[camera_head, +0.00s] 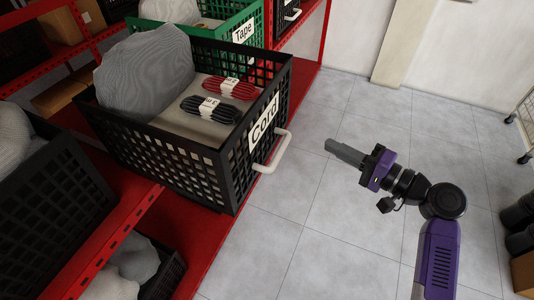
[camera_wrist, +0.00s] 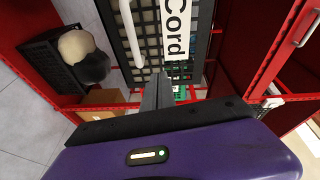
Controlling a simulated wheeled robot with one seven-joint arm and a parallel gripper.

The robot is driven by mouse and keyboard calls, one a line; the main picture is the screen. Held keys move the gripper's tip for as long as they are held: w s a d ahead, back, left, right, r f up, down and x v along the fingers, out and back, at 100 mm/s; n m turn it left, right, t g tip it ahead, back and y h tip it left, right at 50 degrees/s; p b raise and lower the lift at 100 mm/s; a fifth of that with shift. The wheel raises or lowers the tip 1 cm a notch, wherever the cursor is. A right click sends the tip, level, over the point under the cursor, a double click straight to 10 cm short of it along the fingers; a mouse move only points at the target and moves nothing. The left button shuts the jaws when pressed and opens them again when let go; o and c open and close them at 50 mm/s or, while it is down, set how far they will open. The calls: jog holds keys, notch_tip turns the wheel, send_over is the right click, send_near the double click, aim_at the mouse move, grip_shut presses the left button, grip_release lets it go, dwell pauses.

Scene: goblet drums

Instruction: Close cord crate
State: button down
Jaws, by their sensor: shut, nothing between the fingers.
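The cord crate (camera_head: 190,165) is a black lattice crate with a white "Cord" label and a white handle (camera_head: 273,152) on its front. It sticks out from the red shelf at the left of the head view. It holds a grey lumpy bundle (camera_head: 148,72) and a red and a black cord bundle. My gripper (camera_head: 328,147) is shut and empty, to the right of the handle and apart from it. In the wrist view the crate front (camera_wrist: 150,35) is ahead of my gripper (camera_wrist: 158,80), with the handle (camera_wrist: 130,30) up and left of the fingers.
A green "Tape" crate (camera_head: 222,50) stands behind the cord crate on the shelf. Another black crate (camera_head: 45,195) is at the near left. The tiled floor (camera_head: 320,220) between shelf and arm is clear. Dark objects (camera_head: 520,225) stand at the right edge.

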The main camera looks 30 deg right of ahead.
aim_at(176, 121)
jog(key=s+a+n+g+y, duration=0.2)
jog(key=s+a+y, duration=0.1)
jog(key=a+y, duration=0.25)
jog(key=shift+h, duration=0.35)
jog(key=p+x, duration=0.1)
jog(key=x, duration=0.3)
jog(key=p+x, duration=0.1)
jog(key=x, duration=0.3)
jog(key=p+x, duration=0.1)
jog(key=x, duration=0.3)
jog(key=shift+a+r+p, duration=0.25)
jog(key=shift+a+p, duration=0.05)
jog(key=shift+a, duration=0.15)
jog(key=shift+w+a+f, duration=0.15)
jog(key=shift+w+a, duration=0.25)
jog(key=shift+w, duration=0.15)
jog(key=shift+w, duration=0.1)
jog(key=b+x, duration=0.8)
jog(key=x, duration=1.8)
jog(key=shift+w+a+f+b, duration=0.1)
jog(key=shift+w+b, duration=0.05)
jog(key=shift+b, duration=0.25)
jog(key=shift+w+a, duration=0.4)
jog(key=shift+w, duration=0.15)
jog(key=shift+w+a+r+b, duration=0.1)
jog(key=shift+r+b, duration=0.2)
jog(key=shift+a+r, duration=0.1)
